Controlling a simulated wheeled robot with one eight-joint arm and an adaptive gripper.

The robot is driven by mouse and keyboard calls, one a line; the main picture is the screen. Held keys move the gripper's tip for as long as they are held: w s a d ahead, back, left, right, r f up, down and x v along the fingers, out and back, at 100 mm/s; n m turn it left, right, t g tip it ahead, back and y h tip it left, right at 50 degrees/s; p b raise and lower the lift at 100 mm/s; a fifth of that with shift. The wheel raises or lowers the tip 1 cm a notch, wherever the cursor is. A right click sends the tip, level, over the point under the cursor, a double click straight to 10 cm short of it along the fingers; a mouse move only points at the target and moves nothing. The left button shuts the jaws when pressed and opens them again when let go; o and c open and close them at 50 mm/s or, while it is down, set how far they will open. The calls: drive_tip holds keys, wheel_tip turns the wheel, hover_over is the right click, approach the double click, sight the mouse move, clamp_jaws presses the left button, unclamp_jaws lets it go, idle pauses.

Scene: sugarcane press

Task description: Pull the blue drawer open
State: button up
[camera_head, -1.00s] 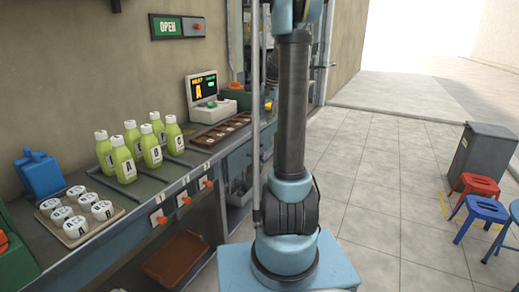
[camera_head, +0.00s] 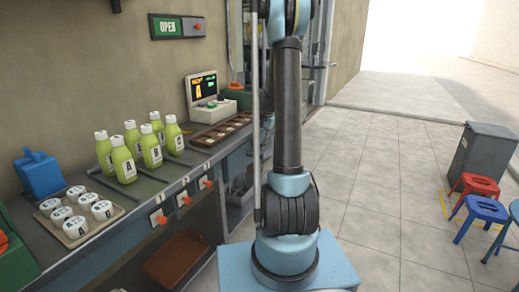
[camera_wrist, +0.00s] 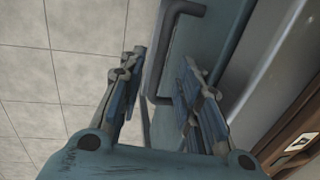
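The blue drawer (camera_wrist: 222,28) shows as a teal-blue panel beyond my fingers in the wrist view. A dark grey bent bar handle (camera_wrist: 158,58) stands out from it. My gripper (camera_wrist: 163,76) is open, with one finger on each side of the lower part of the handle's bar. Gaps show between the bar and the fingers, and I cannot tell whether either touches it. The far end of the drawer is out of frame. In the head view my arm covers part of the counter, and neither the gripper nor this drawer can be made out.
The counter (camera_head: 140,187) at left holds green bottles (camera_head: 123,162), a tray of white-lidded cups (camera_head: 118,211) and a screen unit (camera_head: 203,88). Stools (camera_head: 487,210) and a grey bin (camera_head: 483,153) stand at right. The tiled floor between is clear.

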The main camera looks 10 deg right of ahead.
drive_tip(key=shift+w+a+f, duration=0.1)
drive_tip(key=shift+f, duration=0.55)
drive_tip(key=shift+w+a+f, duration=0.1)
drive_tip(key=shift+f, duration=0.55)
clamp_jaws()
drive_tip(key=shift+s, duration=0.15)
